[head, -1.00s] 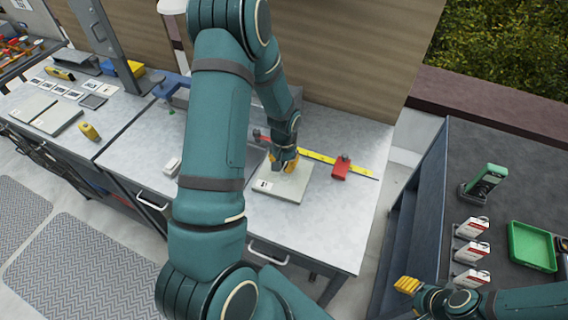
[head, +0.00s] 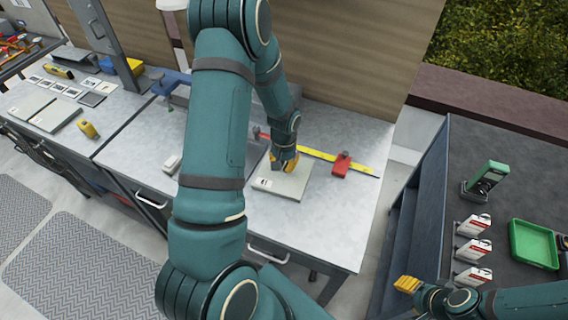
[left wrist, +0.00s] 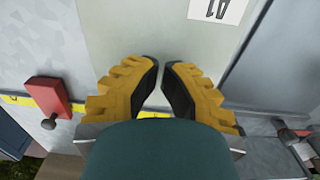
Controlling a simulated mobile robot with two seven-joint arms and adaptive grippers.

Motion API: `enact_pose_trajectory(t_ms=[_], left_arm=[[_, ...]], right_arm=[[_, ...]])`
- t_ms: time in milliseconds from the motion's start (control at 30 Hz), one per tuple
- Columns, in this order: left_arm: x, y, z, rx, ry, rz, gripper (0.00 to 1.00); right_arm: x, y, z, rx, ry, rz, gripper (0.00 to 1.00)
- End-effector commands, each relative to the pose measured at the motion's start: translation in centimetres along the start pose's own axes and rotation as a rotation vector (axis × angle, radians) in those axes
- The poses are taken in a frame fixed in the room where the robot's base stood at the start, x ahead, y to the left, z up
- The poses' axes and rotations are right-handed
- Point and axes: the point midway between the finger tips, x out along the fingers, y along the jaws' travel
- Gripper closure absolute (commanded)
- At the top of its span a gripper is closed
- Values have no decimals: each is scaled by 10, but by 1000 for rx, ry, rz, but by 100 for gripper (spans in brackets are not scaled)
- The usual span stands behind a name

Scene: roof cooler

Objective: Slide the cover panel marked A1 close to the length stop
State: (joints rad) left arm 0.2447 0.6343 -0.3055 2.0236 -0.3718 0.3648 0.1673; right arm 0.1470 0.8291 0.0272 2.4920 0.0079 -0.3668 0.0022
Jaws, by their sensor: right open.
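The pale grey-green cover panel marked A1 (head: 290,186) lies flat on the metal bench. Its white label reads A1 in the left wrist view (left wrist: 217,9). A red stop block (head: 341,164) sits on the yellow rule (head: 315,156), right of the panel and apart from it; it also shows in the left wrist view (left wrist: 48,97). My left gripper (left wrist: 161,65) points down over the panel's rear part, fingertips close together with a narrow gap; contact is unclear. My right gripper (head: 407,285) is open and empty at the lower right.
A white block (head: 172,163) and a blue fixture (head: 172,82) stand left of my arm. Several boxes and a green tray (head: 534,244) are on the dark right-hand bench.

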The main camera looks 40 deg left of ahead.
Motion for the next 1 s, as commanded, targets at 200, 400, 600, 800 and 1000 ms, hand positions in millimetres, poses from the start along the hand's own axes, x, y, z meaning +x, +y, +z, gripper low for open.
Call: enact_pose_trajectory(t_ms=[200,400,600,800,1000], left_arm=[[5,0,0,0,0,0,100],[8,0,0,0,0,0,100],[12,0,0,0,0,0,100],[16,0,0,0,0,0,100],[19,0,0,0,0,0,100]], right_arm=[[4,1,0,0,0,0,53],[6,2,1,0,0,0,53],[9,4,1,0,0,0,53],[12,5,2,0,0,0,53],[15,6,2,0,0,0,53]])
